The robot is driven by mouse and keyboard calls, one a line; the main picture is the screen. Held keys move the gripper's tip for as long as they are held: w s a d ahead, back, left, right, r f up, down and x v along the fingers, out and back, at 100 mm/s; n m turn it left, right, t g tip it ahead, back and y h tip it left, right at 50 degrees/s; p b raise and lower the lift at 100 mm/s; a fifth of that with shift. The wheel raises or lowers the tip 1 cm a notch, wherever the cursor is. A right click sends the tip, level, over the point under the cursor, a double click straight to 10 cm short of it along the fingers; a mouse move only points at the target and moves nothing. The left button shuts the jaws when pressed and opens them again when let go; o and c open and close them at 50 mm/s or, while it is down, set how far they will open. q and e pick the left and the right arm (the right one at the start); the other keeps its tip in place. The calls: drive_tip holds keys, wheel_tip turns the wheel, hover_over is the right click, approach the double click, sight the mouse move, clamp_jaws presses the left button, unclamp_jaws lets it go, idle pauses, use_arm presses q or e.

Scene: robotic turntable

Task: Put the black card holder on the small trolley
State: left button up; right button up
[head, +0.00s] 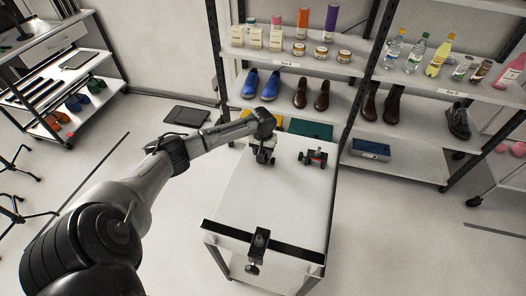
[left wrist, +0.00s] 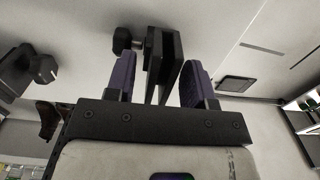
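A black holder (left wrist: 160,58) made of upright plates, with a dark knob at its side, lies between the purple fingers of my left gripper (left wrist: 158,75) in the left wrist view. Gaps show on both sides of the plates, so the fingers look open around it. In the head view my left gripper (head: 263,150) is over the far end of a white table top, and a small dark thing shows under it. To its right stands a small black and red wheeled thing (head: 313,158), perhaps the small trolley. My right gripper is not seen.
The white table top (head: 275,195) is clear in its middle. A black clamp (head: 259,243) sits on its near edge. Shelves (head: 310,65) with shoes, bottles and jars stand behind. A rack (head: 75,80) stands at the left, with open floor before it.

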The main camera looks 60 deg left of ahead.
use_arm(q)
drive_tip(key=shift+r, duration=0.2)
wheel_tip(320, 180, up, 12)
drive_tip(key=p, duration=0.2)
idle(0.3)
